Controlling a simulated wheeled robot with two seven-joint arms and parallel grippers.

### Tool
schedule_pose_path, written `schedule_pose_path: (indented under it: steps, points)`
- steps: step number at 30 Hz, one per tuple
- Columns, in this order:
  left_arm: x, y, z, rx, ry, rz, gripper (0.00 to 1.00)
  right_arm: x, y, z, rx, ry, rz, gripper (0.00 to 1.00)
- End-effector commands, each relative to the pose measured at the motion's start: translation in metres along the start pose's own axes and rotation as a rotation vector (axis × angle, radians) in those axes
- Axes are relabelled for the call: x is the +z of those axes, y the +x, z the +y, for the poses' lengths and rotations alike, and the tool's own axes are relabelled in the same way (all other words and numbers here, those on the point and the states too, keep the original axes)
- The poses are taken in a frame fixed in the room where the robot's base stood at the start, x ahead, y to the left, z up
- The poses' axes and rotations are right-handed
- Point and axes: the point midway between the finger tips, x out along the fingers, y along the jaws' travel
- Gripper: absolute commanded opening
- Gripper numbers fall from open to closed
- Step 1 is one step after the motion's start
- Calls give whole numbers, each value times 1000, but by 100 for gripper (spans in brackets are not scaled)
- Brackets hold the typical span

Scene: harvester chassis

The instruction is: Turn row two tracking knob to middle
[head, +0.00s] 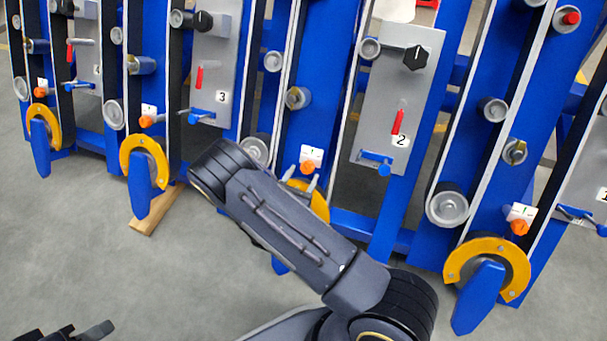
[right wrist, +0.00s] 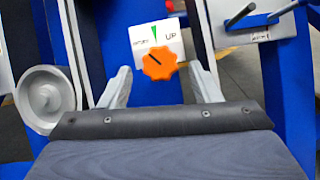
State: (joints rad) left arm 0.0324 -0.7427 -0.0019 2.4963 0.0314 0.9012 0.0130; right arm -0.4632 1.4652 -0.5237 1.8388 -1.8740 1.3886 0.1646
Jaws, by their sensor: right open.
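An orange tracking knob (head: 307,166) sits under a small white label, just left of the grey panel marked 2 (head: 400,90). In the right wrist view the same knob (right wrist: 160,62) shows face on. Its dark pointer line slants to the upper left, and a green mark stands above it on the white "UP" label (right wrist: 157,36). My right gripper (right wrist: 161,86) is open, with one finger on each side below the knob, apart from it. In the head view my own arm covers most of that gripper. Part of my left gripper (head: 75,332) shows at the bottom left; its jaws are unclear.
Similar orange knobs are at the right (head: 520,227) and left (head: 146,121). Yellow arc guides with blue levers (head: 485,265) stand below. A grey roller wheel (right wrist: 46,98) is left of the knob, and a blue handle (right wrist: 258,18) is at right.

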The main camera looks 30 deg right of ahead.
Motion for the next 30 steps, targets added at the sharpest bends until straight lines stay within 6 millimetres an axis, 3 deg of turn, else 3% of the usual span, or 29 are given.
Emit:
schedule_pose_path:
  steps: [6, 15, 25, 30]
  points:
    - [3, 6, -3, 0, 0, 0, 36, -1, 22, 0, -1, 0, 0, 57]
    - [3, 5, -2, 0, 0, 0, 36, 0, 24, 0, -1, 0, 1, 57]
    - [3, 5, -2, 0, 0, 0, 36, 0, 24, 0, -1, 0, 1, 14]
    - [3, 6, -3, 0, 0, 0, 36, 0, 24, 0, -5, 7, 2, 12]
